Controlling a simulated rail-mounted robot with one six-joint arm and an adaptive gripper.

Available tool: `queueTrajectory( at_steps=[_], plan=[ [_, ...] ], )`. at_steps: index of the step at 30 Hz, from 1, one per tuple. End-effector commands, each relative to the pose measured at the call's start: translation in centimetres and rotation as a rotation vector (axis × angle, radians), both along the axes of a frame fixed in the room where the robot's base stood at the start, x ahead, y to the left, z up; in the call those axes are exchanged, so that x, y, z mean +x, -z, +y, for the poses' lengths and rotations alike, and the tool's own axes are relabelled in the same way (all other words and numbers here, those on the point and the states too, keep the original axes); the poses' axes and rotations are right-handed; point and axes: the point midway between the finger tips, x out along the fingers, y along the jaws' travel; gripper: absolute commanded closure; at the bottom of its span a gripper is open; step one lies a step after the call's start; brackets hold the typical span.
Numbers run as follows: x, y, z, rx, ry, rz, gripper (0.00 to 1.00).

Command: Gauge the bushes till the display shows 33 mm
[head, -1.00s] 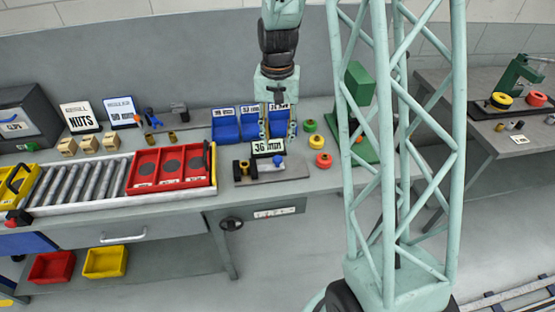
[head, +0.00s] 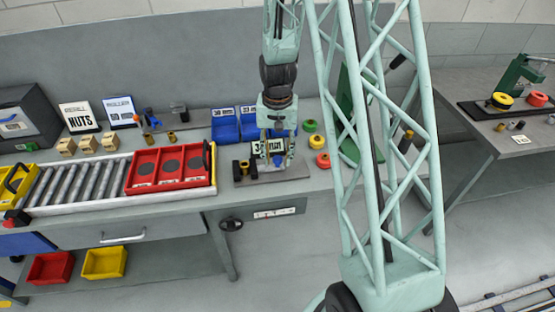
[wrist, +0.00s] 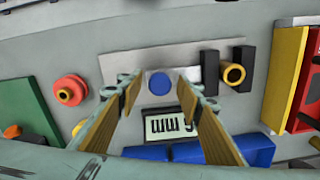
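The gauge is a grey plate (wrist: 118,64) with two black blocks (wrist: 210,72), a blue round knob (wrist: 159,83) and a small display (wrist: 170,125). A brass bush (wrist: 233,74) sits between the black blocks; in the head view it shows at the gauge's left (head: 244,166). My gripper (wrist: 160,92) is open and empty, its fingers on either side of the blue knob, seen from above. In the head view my gripper (head: 277,160) is over the gauge and partly covers the display (head: 268,147). I cannot read its number; in the wrist view "mm" shows upside down.
Blue bins (head: 225,127) stand behind the gauge. Green and red-orange round pieces (head: 322,160) are right of the gauge. Brass bushes (head: 172,136) stand on the bench.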

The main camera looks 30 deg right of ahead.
Motion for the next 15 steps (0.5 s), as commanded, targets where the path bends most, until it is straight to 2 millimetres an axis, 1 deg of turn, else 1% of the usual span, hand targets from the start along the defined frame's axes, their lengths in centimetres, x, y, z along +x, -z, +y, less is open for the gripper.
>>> queueTrajectory(
  at_steps=[6, 15],
  plan=[
    [-0.02, 0.80, 0.00, 0.000, 0.000, 0.000, 0.67],
    [-0.02, 0.88, 0.00, 0.000, 0.000, 0.000, 0.67]
  ],
)
